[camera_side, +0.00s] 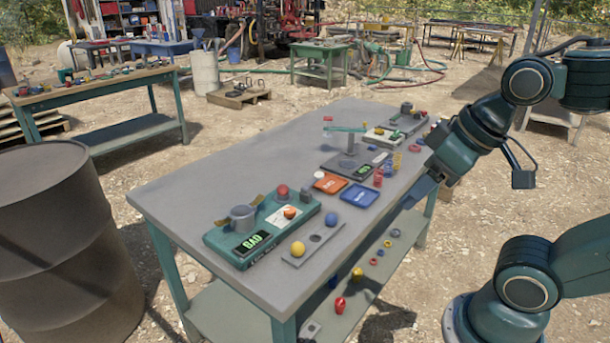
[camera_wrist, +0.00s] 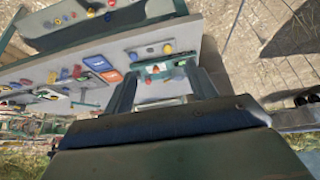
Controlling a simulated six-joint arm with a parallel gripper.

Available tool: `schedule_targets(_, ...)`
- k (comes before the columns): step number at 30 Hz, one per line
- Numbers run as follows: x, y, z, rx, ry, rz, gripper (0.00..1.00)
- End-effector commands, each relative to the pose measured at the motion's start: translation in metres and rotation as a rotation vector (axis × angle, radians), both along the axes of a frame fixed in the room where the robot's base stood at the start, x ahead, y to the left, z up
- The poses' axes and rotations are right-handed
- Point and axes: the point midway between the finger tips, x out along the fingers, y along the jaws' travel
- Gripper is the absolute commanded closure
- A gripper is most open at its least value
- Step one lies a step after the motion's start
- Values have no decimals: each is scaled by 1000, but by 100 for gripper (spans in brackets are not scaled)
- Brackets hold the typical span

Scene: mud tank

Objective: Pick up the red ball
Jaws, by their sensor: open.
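My gripper (camera_side: 418,192) is beyond the right edge of the table, well apart from the red ball. In the wrist view my gripper (camera_wrist: 163,88) shows its two fingers spread, with nothing held.
A grey strip (camera_side: 313,242) holds a yellow ball (camera_side: 298,248) and a blue ball (camera_side: 331,219). Orange (camera_side: 330,183) and blue (camera_side: 359,195) trays lie behind. A balance-like stand (camera_side: 348,150) rises farther back. The table's left side is clear. A barrel (camera_side: 62,240) stands left.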

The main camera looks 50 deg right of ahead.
Motion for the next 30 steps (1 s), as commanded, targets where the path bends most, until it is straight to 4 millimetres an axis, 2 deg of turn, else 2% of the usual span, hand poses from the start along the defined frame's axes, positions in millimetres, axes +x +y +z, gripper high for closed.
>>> schedule_targets(8,5,-1,4,0,5,-4,43)
schedule_targets(14,27,-3,17,0,29,-15,43)
schedule_targets(24,94,-13,44,2,92,-49,43)
schedule_targets(30,139,-22,50,4,132,-69,43)
